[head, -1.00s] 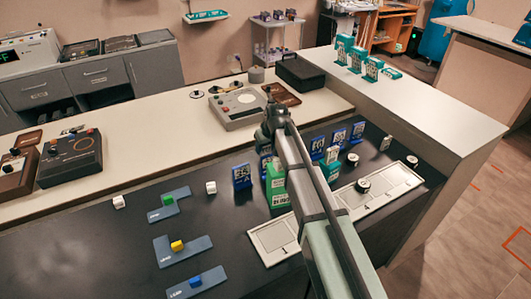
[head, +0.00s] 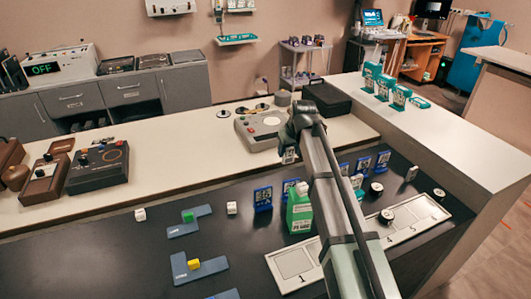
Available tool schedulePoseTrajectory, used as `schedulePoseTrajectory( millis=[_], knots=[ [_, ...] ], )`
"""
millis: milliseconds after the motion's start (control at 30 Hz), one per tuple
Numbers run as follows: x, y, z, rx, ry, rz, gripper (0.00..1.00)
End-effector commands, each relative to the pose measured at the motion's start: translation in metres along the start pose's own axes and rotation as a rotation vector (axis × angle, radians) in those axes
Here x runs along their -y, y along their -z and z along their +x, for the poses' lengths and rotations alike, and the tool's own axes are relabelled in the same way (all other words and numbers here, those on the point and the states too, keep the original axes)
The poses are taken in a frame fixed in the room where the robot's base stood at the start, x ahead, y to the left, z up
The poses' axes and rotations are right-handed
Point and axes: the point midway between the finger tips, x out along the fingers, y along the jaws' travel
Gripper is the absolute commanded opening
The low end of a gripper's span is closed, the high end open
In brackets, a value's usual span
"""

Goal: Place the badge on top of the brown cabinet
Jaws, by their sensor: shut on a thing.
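My gripper (head: 290,148) is raised over the counter, in front of the beige console. It is shut on a small dark thing with a pale face (head: 289,156), which may be the badge; it is too small and partly hidden to be sure. Several blue upright badges with white labels stand on the dark worktop, one of them (head: 263,199) left of the green bottle, others (head: 382,160) to the right of my arm. A brown wooden cabinet-like desk (head: 408,58) with a monitor on it stands at the back right; I cannot tell if it is the brown cabinet meant.
The beige console (head: 262,128), a black case (head: 327,98) and a brown-sided box (head: 98,166) sit on the pale shelf. A green bottle (head: 300,210) and a white tray (head: 290,283) are below my arm. Teal boxes (head: 385,86) stand on the right ledge.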

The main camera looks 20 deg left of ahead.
Motion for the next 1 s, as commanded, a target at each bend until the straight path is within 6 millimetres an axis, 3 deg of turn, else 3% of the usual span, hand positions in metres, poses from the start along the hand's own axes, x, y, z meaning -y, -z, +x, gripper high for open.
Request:
schedulePoseTrajectory(
  millis=[167,333,700,867,1000],
  knots=[
    [0.036,0.008,-0.001,0.001,0.018,-0.041,0.19],
    [0.098,0.024,0.005,0.003,0.047,-0.112,0.19],
    [0.238,0.096,0.025,0.006,0.12,-0.263,0.19],
    [0.277,0.134,0.033,0.006,0.145,-0.31,0.19],
    [0.279,0.159,0.039,0.003,0.153,-0.328,0.19]
  ],
)
